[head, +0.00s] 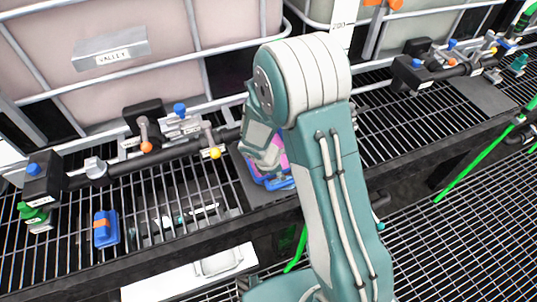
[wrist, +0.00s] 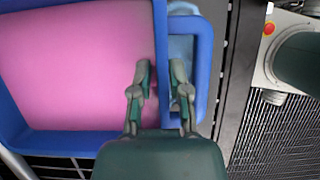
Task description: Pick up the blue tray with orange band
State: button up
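In the wrist view a blue tray (wrist: 92,143) with a pink inside lies under my gripper (wrist: 160,75). A blue loop handle (wrist: 205,70) is on its right side. My gripper's fingers are apart, one on each side of the tray's blue edge beside the handle; I cannot tell whether they touch it. In the head view the pink-and-blue tray (head: 277,182) shows partly behind my arm, on a dark plate. No orange band shows on it. A small blue item with an orange band (head: 105,229) lies on the grating at the left, away from my gripper.
A large tank labelled VALLEY (head: 110,57) stands behind a dark pipe (head: 140,165) with valves and coloured knobs. A second pipe with valves (head: 440,70) is at the upper right. A white panel (head: 190,275) lies below the shelf edge. Green hoses (head: 480,160) run at the right.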

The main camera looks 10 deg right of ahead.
jog(key=shift+a+f, duration=0.1)
jog(key=shift+a, duration=0.2)
jog(key=shift+c, duration=0.3)
jog(key=shift+d, duration=0.15)
grip_shut()
